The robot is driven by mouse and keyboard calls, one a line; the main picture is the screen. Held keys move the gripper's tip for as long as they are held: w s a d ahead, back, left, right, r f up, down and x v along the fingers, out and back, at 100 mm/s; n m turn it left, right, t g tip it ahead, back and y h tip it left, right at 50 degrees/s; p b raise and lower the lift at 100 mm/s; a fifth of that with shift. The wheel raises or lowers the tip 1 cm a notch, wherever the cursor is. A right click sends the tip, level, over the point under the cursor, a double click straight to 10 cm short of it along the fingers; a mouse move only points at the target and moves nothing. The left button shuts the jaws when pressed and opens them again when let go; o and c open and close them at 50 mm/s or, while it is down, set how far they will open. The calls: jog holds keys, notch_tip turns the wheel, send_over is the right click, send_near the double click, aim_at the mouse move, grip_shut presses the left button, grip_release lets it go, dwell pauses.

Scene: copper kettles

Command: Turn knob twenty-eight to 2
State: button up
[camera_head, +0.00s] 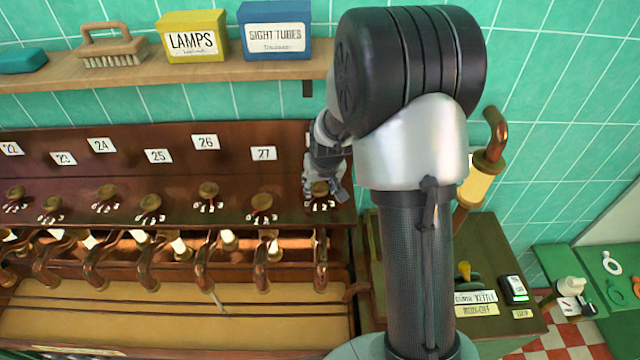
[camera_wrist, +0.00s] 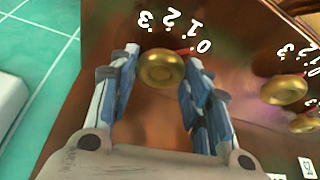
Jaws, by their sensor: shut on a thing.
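Knob twenty-eight is a round brass knob (camera_wrist: 162,70) at the right end of the dark copper panel (camera_head: 225,145). My gripper (camera_wrist: 163,62) has its blue-and-white fingers on either side of this knob and is shut on it. In the head view, my gripper (camera_head: 322,188) is at the panel's right end and mostly covers the knob. White numbers 0, 1, 2 and 3 curve around the knob in the wrist view. A red mark beside the knob points toward 0. The number plate for this knob is hidden behind my arm.
Knob 27 (camera_head: 262,200) and its row stretch left, with copper spouts (camera_head: 262,265) below. A wooden shelf (camera_head: 130,78) with boxes hangs above. A green cabinet (camera_head: 500,245) with small labelled items stands to the right.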

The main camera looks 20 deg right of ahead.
jog(key=shift+f+b, duration=0.1)
jog(key=shift+b, duration=0.25)
jog(key=n+b, duration=0.1)
jog(key=b, duration=0.2)
jog(key=n+y+b, duration=0.1)
jog(key=n+b, duration=0.1)
jog(key=b, duration=0.1)
jog(key=shift+w+d+f, duration=0.1)
jog(key=shift+d+f, duration=0.1)
jog(key=shift+f, duration=0.1)
jog(key=n+y+b, duration=0.1)
jog(key=n+b, duration=0.1)
jog(key=b, duration=0.1)
jog(key=n+b, duration=0.1)
jog(key=n+y+b, duration=0.1)
jog(key=shift+d+r+n+g+b, duration=0.1)
jog(key=shift+r+n+g+b, duration=0.1)
jog(key=shift+n+g+b, duration=0.15)
jog(key=shift+r+n+g+y+b, duration=0.1)
jog(key=shift+n+g+y+b, duration=0.2)
jog(key=shift+n, duration=0.7)
jog(key=shift+r+n+g+y+b, duration=0.1)
jog(key=shift+n+g+y+b, duration=0.15)
jog(key=shift+n, duration=0.7)
jog(key=o, duration=1.1)
jog(key=shift+c, duration=0.2)
